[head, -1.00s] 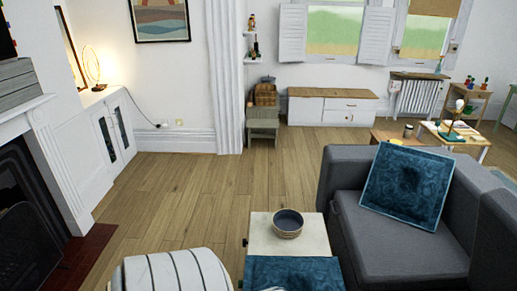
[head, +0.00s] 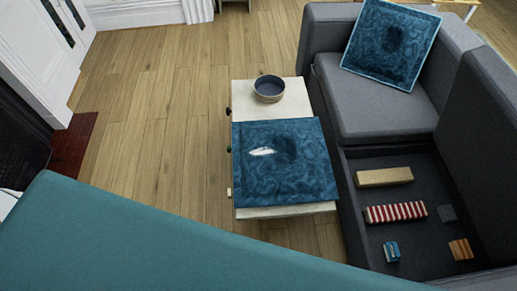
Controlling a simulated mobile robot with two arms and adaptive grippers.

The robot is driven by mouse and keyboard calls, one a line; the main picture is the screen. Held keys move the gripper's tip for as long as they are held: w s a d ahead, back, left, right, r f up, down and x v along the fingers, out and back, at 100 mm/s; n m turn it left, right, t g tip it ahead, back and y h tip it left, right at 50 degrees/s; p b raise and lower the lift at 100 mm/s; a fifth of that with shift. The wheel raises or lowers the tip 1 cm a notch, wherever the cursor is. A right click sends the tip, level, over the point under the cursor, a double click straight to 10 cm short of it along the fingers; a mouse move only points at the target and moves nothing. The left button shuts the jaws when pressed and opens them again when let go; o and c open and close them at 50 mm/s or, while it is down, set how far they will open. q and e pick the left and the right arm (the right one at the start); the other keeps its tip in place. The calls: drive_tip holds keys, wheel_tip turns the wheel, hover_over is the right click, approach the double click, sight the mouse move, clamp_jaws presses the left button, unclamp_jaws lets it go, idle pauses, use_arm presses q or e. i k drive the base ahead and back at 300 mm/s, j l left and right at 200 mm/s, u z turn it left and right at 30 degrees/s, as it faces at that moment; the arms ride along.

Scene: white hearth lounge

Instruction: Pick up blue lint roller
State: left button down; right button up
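A small blue object with a pale patch (head: 392,251) lies in the dark open compartment of the grey sofa at the lower right. It is too small to tell surely whether it is the blue lint roller. Neither of my grippers is in view.
A pale low table (head: 240,98) holds a dark bowl (head: 269,88) and a blue patterned cushion (head: 310,175). The grey sofa (head: 385,110) stands right of it. A large teal surface (head: 150,240) crosses the lower left. Wood floor (head: 160,110) is clear left of the table.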

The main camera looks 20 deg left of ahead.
sight(393, 254)
drive_tip(key=z, duration=1.6)
drive_tip(key=k+j+z, duration=0.15)
drive_tip(key=j, duration=0.1)
